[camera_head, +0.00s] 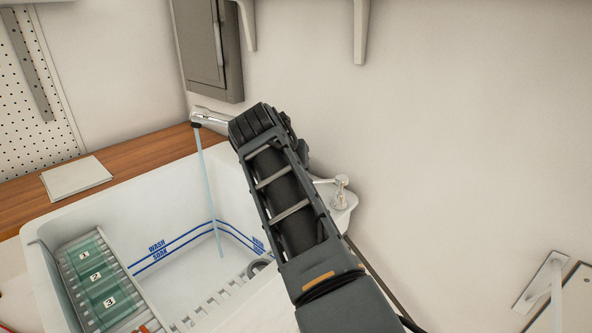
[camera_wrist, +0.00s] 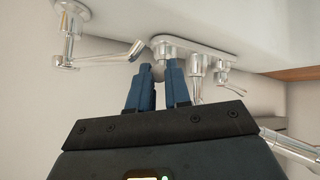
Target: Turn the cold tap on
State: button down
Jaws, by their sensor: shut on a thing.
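Water (camera_head: 210,190) runs from the chrome spout (camera_head: 208,117) into the white sink. A chrome tap (camera_head: 342,192) stands to the right of my arm, its lever pointing left; it appears to be the left tap (camera_wrist: 68,22) in the wrist view. There its lever (camera_wrist: 100,58) reaches toward my gripper (camera_wrist: 160,68). A second tap (camera_wrist: 224,74) is right of my fingers, hidden by my arm in the head view. My gripper is shut on a part of the tap fitting; the exact part between the fingers is unclear. No hot or cold marks show.
The white sink (camera_head: 36,252) has a ribbed board with green numbered panels (camera_head: 95,275) at its left. A wooden counter (camera_head: 135,152) holds a pale flat sheet (camera_head: 76,177). A grey wall box (camera_head: 213,50) hangs above the spout. The wall lies close behind the taps.

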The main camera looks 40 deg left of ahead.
dwell(0.3)
jog(key=c, duration=1.1)
grip_release()
jog(key=shift+s, duration=0.1)
jog(key=shift+b+v, duration=0.4)
jog(key=shift+v, duration=3.4)
jog(key=shift+d, duration=0.1)
